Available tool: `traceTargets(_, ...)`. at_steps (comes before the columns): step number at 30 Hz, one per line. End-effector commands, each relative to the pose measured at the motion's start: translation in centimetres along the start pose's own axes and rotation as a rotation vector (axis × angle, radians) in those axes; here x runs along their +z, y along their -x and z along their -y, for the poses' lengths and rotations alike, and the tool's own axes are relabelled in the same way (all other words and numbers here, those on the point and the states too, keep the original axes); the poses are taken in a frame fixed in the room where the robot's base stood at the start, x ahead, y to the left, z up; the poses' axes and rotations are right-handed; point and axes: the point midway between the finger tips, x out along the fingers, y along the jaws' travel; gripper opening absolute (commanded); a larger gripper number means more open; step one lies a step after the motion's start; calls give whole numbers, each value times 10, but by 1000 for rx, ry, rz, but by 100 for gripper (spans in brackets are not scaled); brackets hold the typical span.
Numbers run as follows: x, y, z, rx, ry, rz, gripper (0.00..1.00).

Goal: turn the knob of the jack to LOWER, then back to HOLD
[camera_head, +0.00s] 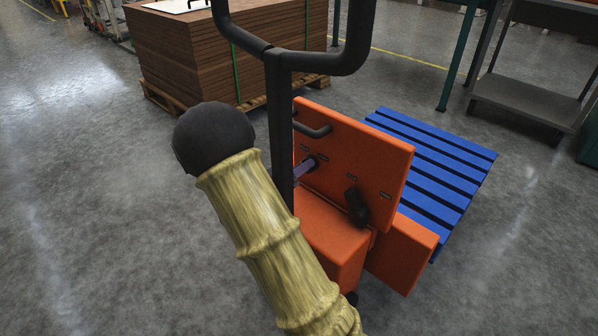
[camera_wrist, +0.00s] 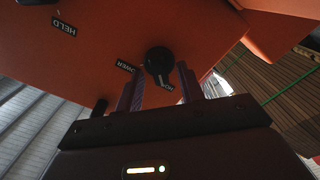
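The orange jack (camera_head: 385,150) stands in front of me with a tilted panel. In the wrist view its black knob (camera_wrist: 159,61) sits between the labels LOWER (camera_wrist: 125,67) and HOLD (camera_wrist: 168,86). The knob's narrow end points toward HOLD and partly covers that label. My gripper (camera_wrist: 162,80) is open, its two fingers apart on either side of the knob's narrow end. I cannot tell whether they touch it. In the head view the gripper (camera_head: 304,168) shows only partly at the panel's left side, behind the black post.
A black lever (camera_head: 356,205) sticks out lower right on the panel. The HELD label (camera_wrist: 64,27) is left in the wrist view. The black handle frame (camera_head: 278,110) rises close by. A blue slatted platform (camera_head: 440,160) lies behind the jack; stacked boards (camera_head: 185,60) stand behind left.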

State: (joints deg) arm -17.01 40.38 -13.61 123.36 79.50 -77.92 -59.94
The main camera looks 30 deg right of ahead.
Motion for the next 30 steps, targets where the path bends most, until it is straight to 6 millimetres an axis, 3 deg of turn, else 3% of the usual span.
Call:
traceTargets(2,0,0,0,0,0,0,38)
traceTargets(8,0,0,0,0,0,0,0)
traceTargets(20,0,1,0,0,-33,1,0)
traceTargets(30,-1,1,-2,-1,-209,1,0)
